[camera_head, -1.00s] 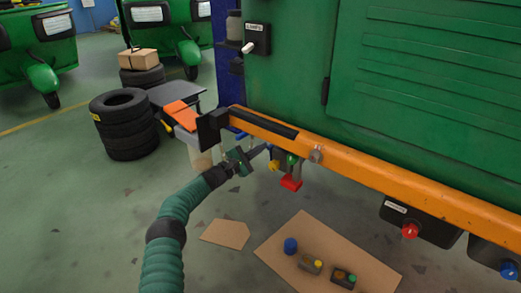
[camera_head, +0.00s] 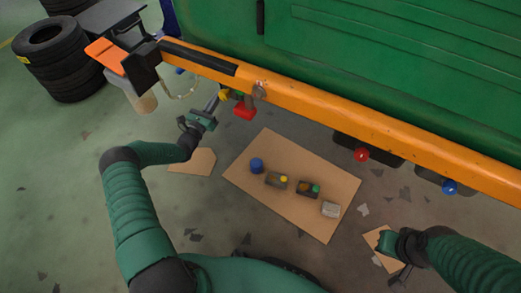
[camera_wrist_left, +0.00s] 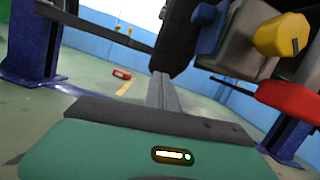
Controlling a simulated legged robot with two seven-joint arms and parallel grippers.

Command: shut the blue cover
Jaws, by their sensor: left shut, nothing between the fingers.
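Under the orange beam hangs a small cluster with a yellow knob (camera_head: 224,95) and a red part (camera_head: 244,112). In the left wrist view, a blue part (camera_wrist_left: 209,28), possibly the blue cover, sits left of the yellow knob (camera_wrist_left: 281,35) and above the red part (camera_wrist_left: 290,100). I cannot tell how far it is open. My left gripper (camera_head: 214,103) is shut and empty, just left of the cluster; its dark fingers (camera_wrist_left: 163,92) point forward, below and left of the blue part. My right gripper (camera_head: 397,275) is low at right, away from the cluster; its jaws are unclear.
The orange beam (camera_head: 310,112) crosses below the green body (camera_head: 370,60). Red (camera_head: 361,154) and blue (camera_head: 449,187) knobs hang under it to the right. Cardboard (camera_head: 240,175) with several small parts lies on the floor. Tyres (camera_head: 60,60) stand at far left.

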